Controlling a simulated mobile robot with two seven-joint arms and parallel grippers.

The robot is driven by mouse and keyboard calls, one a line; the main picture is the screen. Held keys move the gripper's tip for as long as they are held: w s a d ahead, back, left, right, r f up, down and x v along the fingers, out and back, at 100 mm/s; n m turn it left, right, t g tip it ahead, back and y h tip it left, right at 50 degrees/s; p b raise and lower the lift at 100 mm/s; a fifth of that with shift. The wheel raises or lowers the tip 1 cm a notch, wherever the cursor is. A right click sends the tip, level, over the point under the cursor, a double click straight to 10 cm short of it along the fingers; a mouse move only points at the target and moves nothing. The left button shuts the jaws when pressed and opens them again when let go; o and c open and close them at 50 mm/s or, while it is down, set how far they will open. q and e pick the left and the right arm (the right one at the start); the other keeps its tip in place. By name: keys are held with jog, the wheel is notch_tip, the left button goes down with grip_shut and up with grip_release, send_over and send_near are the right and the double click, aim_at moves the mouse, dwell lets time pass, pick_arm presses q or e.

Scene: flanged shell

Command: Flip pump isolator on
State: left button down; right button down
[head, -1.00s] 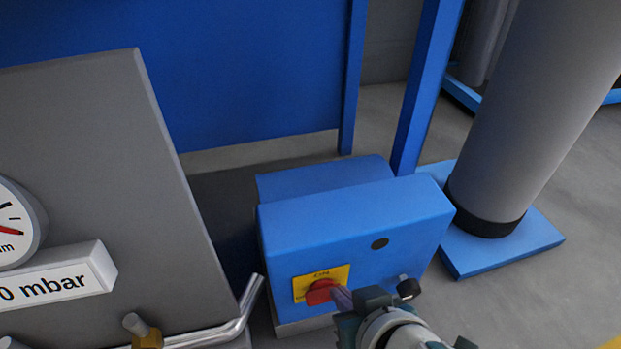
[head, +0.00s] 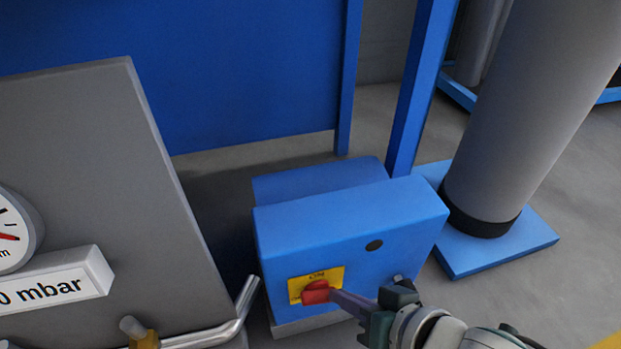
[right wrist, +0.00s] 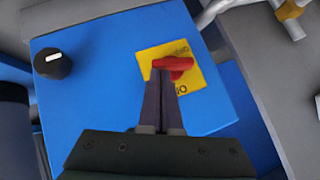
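The pump isolator is a red rotary knob (head: 316,292) on a yellow plate (head: 295,290), on the front of a blue box (head: 350,235). The plate reads ON at its top edge in the head view. In the right wrist view the knob (right wrist: 178,65) lies roughly crosswise between the two printed labels. My right gripper (head: 335,295) has its dark fingers together, with the tips against or just over one end of the knob; it also shows in the right wrist view (right wrist: 162,82). No knob part is clearly clamped between them. My left gripper is not in view.
A black knob (right wrist: 52,63) sits on the same box face. A grey panel with a gauge (head: 12,235) and a bent metal pipe (head: 225,332) stand at left. A grey column (head: 525,110) on a blue base plate (head: 505,245) stands at right.

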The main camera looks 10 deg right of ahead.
jog(key=shift+d+f+m+y+b, duration=0.3)
jog(key=shift+f+y+b, duration=0.1)
jog(key=shift+f+y, duration=0.15)
jog(key=shift+d+f+b, duration=0.15)
jog(key=shift+f+b, duration=0.35)
jog(key=shift+b, duration=0.1)
jog(key=shift+f+b, duration=0.9)
jog(key=shift+b, duration=0.1)
jog(key=shift+f, duration=0.15)
jog(key=shift+a, duration=0.2)
jog(key=shift+a+r, duration=0.4)
jog(key=shift+a, duration=0.15)
